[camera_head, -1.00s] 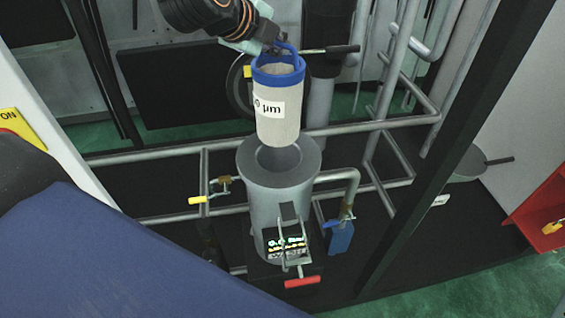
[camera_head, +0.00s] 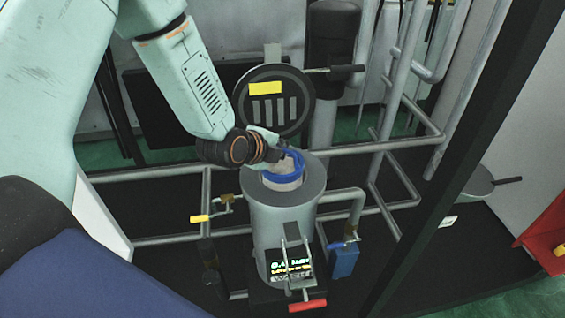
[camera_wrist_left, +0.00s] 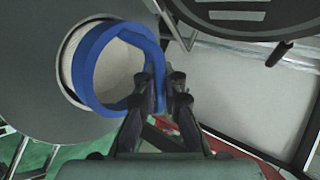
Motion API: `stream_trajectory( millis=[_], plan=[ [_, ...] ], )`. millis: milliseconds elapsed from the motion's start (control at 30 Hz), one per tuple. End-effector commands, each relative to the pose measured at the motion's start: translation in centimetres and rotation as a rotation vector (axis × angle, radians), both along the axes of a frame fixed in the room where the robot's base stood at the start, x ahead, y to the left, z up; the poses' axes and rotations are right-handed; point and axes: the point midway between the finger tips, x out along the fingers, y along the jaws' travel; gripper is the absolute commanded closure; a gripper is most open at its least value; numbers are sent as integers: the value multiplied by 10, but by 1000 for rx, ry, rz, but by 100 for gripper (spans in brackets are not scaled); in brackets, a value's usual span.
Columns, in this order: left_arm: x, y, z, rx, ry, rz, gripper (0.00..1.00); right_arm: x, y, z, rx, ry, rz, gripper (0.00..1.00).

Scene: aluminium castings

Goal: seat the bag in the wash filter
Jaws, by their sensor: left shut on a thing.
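The filter bag has a blue ring (camera_head: 285,168) and a pale fabric body. Its body is mostly down inside the grey wash filter housing (camera_head: 281,218), with the ring and a little fabric showing above the opening. My left gripper (camera_head: 281,155) is shut on the blue handle of the ring, at the housing's back left. In the left wrist view my left gripper (camera_wrist_left: 162,92) pinches the handle beside the blue ring (camera_wrist_left: 82,68), over the round opening. The filter's round lid (camera_head: 275,103) stands open behind. My right gripper is not in view.
A red-handled clamp (camera_head: 308,305) and a small display (camera_head: 291,267) are on the housing's front. A dark post (camera_head: 448,160) rises at right.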

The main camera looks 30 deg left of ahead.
Motion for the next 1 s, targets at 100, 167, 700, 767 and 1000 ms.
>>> stream_trajectory(
  millis=[100,167,700,767,1000],
  plan=[
    [0,0,-7,1,-1,-1,100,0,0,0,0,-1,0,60],
    [0,0,-15,1,-1,-2,100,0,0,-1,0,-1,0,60],
    [0,0,-43,0,-3,-1,100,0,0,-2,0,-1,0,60],
    [0,0,-44,1,-2,-1,100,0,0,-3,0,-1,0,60],
    [0,0,-45,0,-1,0,77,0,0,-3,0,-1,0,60]
  ],
)
